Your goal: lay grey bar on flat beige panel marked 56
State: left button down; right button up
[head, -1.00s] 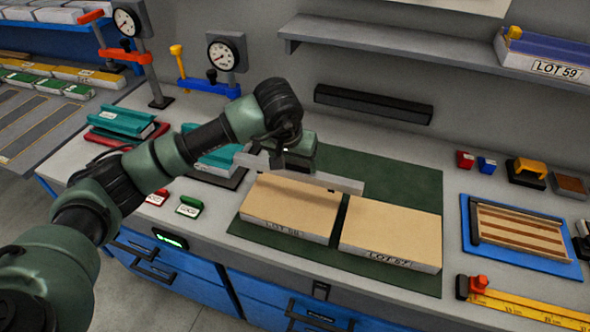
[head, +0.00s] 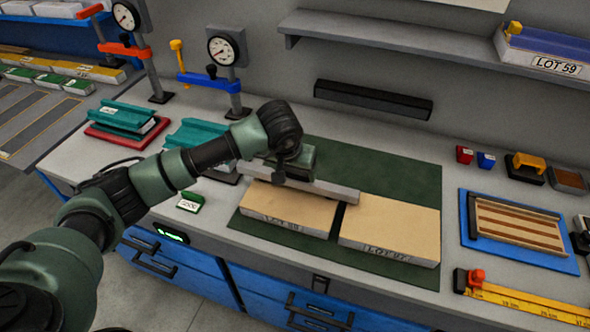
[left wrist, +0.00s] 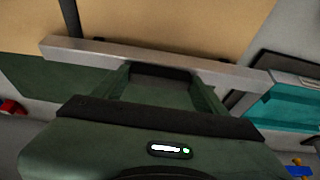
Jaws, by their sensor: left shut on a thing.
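The grey bar (head: 325,190) is a long, straight bar held roughly level by my left gripper (head: 290,178). It lies across the back edge of the left beige panel (head: 290,208) and reaches past its right end. In the left wrist view, the gripper (left wrist: 162,72) is shut on the bar (left wrist: 215,72), with panel surface (left wrist: 200,25) beyond. I cannot tell whether bar and panel touch. The left panel's front label is blurred; its last digit is hard to read. The right beige panel (head: 392,225) reads LOT 57. My right gripper is not in view.
Both panels lie flat on a green mat (head: 400,180), with a narrow gap between them. Teal blocks (head: 195,135) and dial gauges (head: 222,50) stand behind my left arm. A blue tray (head: 570,262) is at right.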

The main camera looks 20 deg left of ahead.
pick_arm(q)
jog(key=shift+c, duration=0.7)
grip_release()
jog(key=shift+s, duration=0.1)
jog(key=shift+r+p, duration=0.45)
jog(key=shift+p, duration=0.1)
jog(key=b+v, duration=0.3)
jog(key=v, duration=0.8)
jog(key=shift+s+r, duration=0.2)
jog(key=shift+r, duration=0.1)
